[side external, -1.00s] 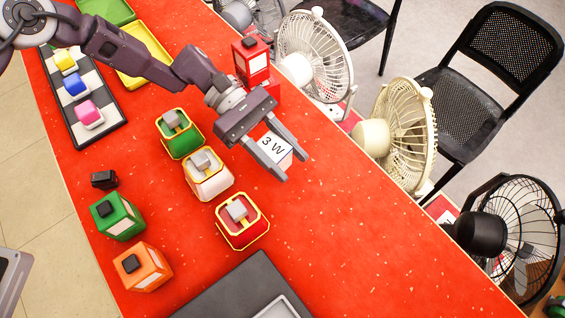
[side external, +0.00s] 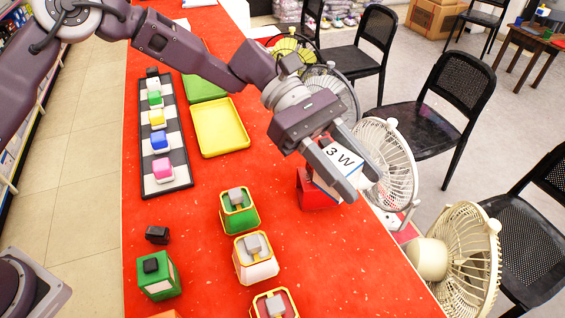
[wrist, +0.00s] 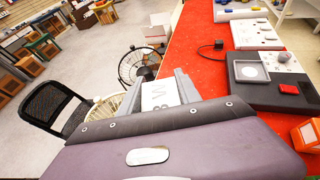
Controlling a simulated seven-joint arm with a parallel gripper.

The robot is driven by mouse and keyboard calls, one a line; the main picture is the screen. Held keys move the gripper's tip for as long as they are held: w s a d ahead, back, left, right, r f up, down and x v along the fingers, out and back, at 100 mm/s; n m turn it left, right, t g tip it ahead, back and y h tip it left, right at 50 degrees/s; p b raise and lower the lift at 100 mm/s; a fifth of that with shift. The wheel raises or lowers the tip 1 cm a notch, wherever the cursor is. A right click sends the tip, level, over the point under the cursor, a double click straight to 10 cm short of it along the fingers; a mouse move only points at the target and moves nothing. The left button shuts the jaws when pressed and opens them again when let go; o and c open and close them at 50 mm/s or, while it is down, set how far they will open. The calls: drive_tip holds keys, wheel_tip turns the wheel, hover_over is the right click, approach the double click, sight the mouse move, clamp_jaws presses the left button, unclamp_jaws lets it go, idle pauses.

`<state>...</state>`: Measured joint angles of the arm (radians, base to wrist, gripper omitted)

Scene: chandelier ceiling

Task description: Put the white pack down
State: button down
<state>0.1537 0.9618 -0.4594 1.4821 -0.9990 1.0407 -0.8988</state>
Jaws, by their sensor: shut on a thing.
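The white pack (side external: 342,157), marked "3 W", is held between the fingers of my gripper (side external: 361,182). In the side external view my gripper is at the right part of the red table, and the pack covers part of a red box (side external: 316,192). The pack also shows in the wrist view (wrist: 160,96), between the two grey fingers of my gripper (wrist: 158,84). The pack's underside is hidden, so I cannot tell its exact height over the box or table.
On the red table (side external: 200,230) stand a green block (side external: 240,218), a white block (side external: 257,266), a yellow tray (side external: 220,128) and a checkered board (side external: 158,182) with coloured pieces. Fans (side external: 387,160) and black chairs (side external: 440,110) stand along the right side. Bare red surface lies left of the red box.

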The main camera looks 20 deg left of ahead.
drive_tip(key=w+a+n+t, duration=0.5)
drive_tip(key=w+a, duration=0.4)
drive_tip(key=w, duration=0.2)
drive_tip(key=w+a+n+t, duration=0.4)
drive_tip(key=w+a+t, duration=0.1)
drive_tip(key=w+a, duration=0.5)
drive_tip(key=shift+t, duration=0.5)
drive_tip(key=f, duration=0.7)
drive_tip(key=w+f, duration=0.1)
drive_tip(key=f, duration=0.6)
drive_tip(key=d+f, duration=0.1)
drive_tip(key=f, duration=0.6)
drive_tip(key=shift+w+f, duration=0.1)
drive_tip(key=shift+w, duration=0.3)
drive_tip(key=shift+f, duration=0.1)
drive_tip(key=c, duration=0.9)
unclamp_jaws()
drive_tip(key=shift+o, duration=0.2)
